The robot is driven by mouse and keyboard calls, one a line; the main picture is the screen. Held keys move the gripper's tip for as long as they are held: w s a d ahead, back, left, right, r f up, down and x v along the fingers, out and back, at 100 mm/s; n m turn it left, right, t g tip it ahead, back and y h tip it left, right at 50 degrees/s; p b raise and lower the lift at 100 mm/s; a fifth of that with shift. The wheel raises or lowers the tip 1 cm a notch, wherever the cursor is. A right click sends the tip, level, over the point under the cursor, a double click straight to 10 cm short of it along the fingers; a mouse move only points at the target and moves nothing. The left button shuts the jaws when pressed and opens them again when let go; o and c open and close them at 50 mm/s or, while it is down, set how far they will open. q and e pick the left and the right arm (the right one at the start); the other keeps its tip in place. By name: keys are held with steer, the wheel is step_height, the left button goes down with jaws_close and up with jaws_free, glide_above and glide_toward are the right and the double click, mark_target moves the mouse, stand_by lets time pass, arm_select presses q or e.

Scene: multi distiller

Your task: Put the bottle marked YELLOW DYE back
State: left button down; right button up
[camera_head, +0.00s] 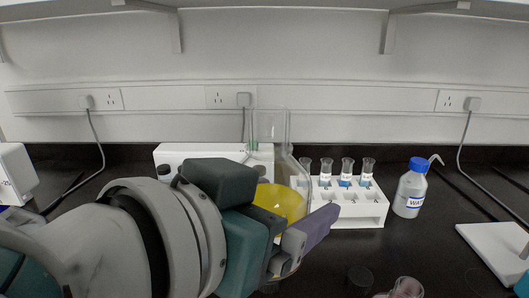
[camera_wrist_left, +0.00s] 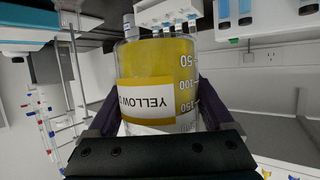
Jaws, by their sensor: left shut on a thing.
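The bottle marked YELLOW (camera_head: 280,200) is clear glass with a narrow neck and yellow liquid inside. My left gripper (camera_head: 292,236) is shut around its lower body, and my left arm hides part of it. In the left wrist view the bottle (camera_wrist_left: 158,62) fills the middle, with its YELLOW label upside down in the picture and the rest of the word cut off. The dark purple fingers sit on either side of it. Whether its base touches the bench is hidden. My right gripper is not in view.
A white rack (camera_head: 345,208) with several tubes stands just right of the bottle. A blue-capped wash bottle (camera_head: 410,188) stands farther right. A white-based stand (camera_head: 495,250) is at the right edge. A small dark round object (camera_head: 360,278) and glassware (camera_head: 406,288) are at the front.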

arm_select(q)
step_height(320, 180, down, 14)
steer(key=b, duration=0.4)
steer(key=shift+d+r, duration=0.1)
steer(key=shift+r, duration=0.05)
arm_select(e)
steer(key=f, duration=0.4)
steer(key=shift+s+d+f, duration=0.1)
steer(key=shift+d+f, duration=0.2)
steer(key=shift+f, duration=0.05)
arm_select(q)
steer(key=shift+f+b, duration=1)
steer(key=shift+f, duration=1.2)
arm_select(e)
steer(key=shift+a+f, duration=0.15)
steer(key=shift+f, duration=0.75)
arm_select(q)
steer(key=shift+f, duration=0.1)
